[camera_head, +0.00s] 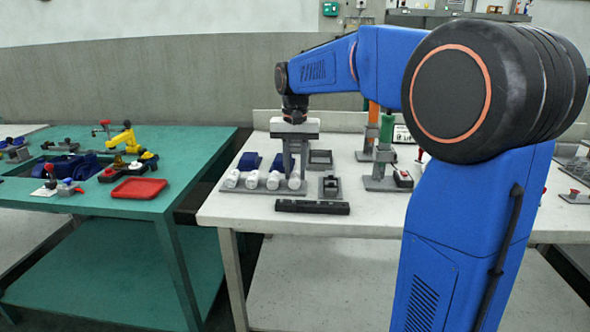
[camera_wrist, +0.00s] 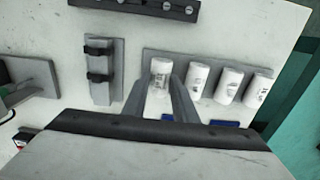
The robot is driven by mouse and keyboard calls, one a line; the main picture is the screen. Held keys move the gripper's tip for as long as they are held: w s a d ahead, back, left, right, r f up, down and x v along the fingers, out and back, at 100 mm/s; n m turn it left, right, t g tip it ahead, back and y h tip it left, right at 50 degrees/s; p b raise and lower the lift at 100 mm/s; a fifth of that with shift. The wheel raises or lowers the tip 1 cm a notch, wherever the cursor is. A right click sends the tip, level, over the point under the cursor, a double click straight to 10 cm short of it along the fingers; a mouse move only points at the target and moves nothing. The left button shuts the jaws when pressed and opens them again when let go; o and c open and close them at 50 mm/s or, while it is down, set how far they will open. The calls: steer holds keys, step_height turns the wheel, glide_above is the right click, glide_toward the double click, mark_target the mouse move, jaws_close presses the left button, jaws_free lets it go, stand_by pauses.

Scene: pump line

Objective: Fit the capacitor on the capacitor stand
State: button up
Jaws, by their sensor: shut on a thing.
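My gripper (camera_head: 293,173) points down at the right end of a grey rack (camera_head: 262,191) holding a row of white cylindrical capacitors. In the wrist view, its two fingers (camera_wrist: 162,82) are shut on the end capacitor (camera_wrist: 161,68), which still sits in line with the others at the rack; I cannot tell if it is lifted. The other capacitors (camera_wrist: 227,85) lie beside it. A grey base with two black clips (camera_wrist: 102,82), apparently the capacitor stand, is beside the rack and empty; it also shows in the head view (camera_head: 330,187).
A black bar (camera_head: 312,207) lies near the white table's front edge. A grey square tray (camera_head: 320,158) and blue parts (camera_head: 249,161) are behind the rack. A stand with a green cylinder (camera_head: 386,131) is to the right. A green table (camera_head: 185,150) with a red tray (camera_head: 139,188) is left.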

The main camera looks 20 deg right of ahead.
steer(key=shift+f, duration=0.1)
stand_by(0.4)
steer(key=o, duration=1.1)
steer(key=shift+o, duration=0.2)
steer(key=shift+r, duration=3)
step_height(320, 180, up, 17)
steer(key=shift+r, duration=0.2)
